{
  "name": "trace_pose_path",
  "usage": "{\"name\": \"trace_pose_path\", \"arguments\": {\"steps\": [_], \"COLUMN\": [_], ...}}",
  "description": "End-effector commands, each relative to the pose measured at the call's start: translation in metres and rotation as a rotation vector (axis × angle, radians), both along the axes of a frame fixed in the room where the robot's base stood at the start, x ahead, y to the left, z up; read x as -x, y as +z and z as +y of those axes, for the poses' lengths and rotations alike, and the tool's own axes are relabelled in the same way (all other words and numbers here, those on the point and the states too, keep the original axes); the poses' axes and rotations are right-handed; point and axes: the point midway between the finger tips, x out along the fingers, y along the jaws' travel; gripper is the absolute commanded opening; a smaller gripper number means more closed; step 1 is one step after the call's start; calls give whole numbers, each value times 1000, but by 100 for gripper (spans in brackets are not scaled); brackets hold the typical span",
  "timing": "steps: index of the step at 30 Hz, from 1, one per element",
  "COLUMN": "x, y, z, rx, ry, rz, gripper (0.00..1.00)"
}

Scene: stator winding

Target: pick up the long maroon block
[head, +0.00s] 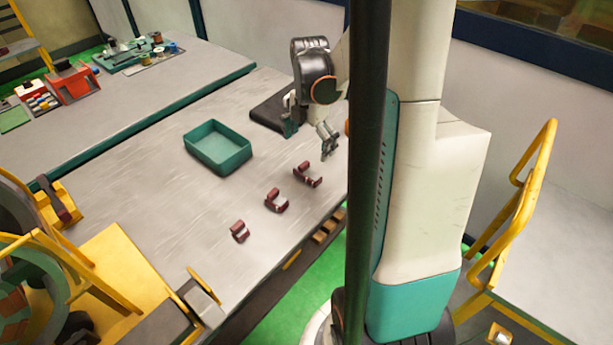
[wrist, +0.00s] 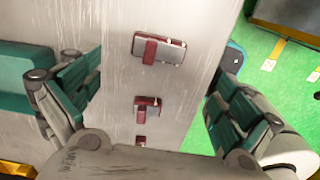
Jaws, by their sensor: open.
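Three maroon pieces with grey faces lie in a row on the grey table. The longest maroon block (head: 307,174) is at the upper-right end of the row in the head view; in the wrist view it appears at the top (wrist: 159,48). A middle-sized block (head: 276,200) is also in the wrist view (wrist: 147,105). The smallest block (head: 239,231) shows low in the wrist view (wrist: 141,141), partly hidden by my gripper. My gripper (head: 328,152) is above the table, just beyond the longest block. In the wrist view its fingers (wrist: 162,75) are spread wide and empty.
A teal tray (head: 217,147) stands left of the row. A dark flat pad (head: 273,112) lies behind, near my arm. The table's front edge and green floor (head: 270,294) lie close to the blocks. Yellow equipment (head: 113,262) stands at lower left.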

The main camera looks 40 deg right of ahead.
Motion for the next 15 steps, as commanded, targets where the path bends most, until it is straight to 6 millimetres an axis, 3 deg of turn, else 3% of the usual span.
{"name": "trace_pose_path", "arguments": {"steps": [1,6,15], "x": [0,-1,0], "y": [-14,-40,-57], "z": [0,0,2], "rx": [0,1,1], "ry": [0,-1,-1], "rz": [0,-1,-1], "gripper": [98,98,98]}}
